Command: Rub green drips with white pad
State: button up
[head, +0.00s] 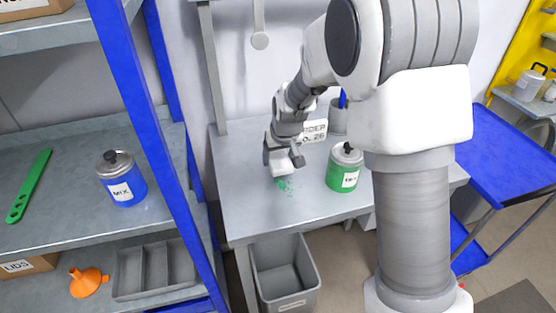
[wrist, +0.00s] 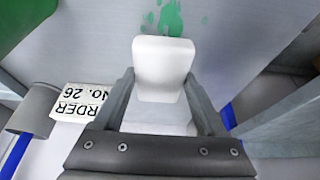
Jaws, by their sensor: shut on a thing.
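The green drips (head: 284,185) are a small patch on the grey bench top in the head view. In the wrist view the green drips (wrist: 172,18) show just beyond the pad's far edge, with a few small spots beside them. My gripper (head: 283,162) is over the bench beside the drips. In the wrist view my gripper (wrist: 165,100) is shut on the white pad (wrist: 163,62), a rounded white block between the two fingers. The pad also shows in the head view (head: 276,164). I cannot tell whether the pad touches the bench.
A green can (head: 342,176) stands right of the drips on the bench (head: 240,208). A placard (wrist: 85,103) and a grey cup (wrist: 35,108) are behind. A grey bin (head: 285,276) is below. A blue shelf post (head: 150,130) stands left, beside a blue can (head: 122,185).

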jog(key=shift+r+p, duration=1.4)
jog(key=shift+r, duration=1.15)
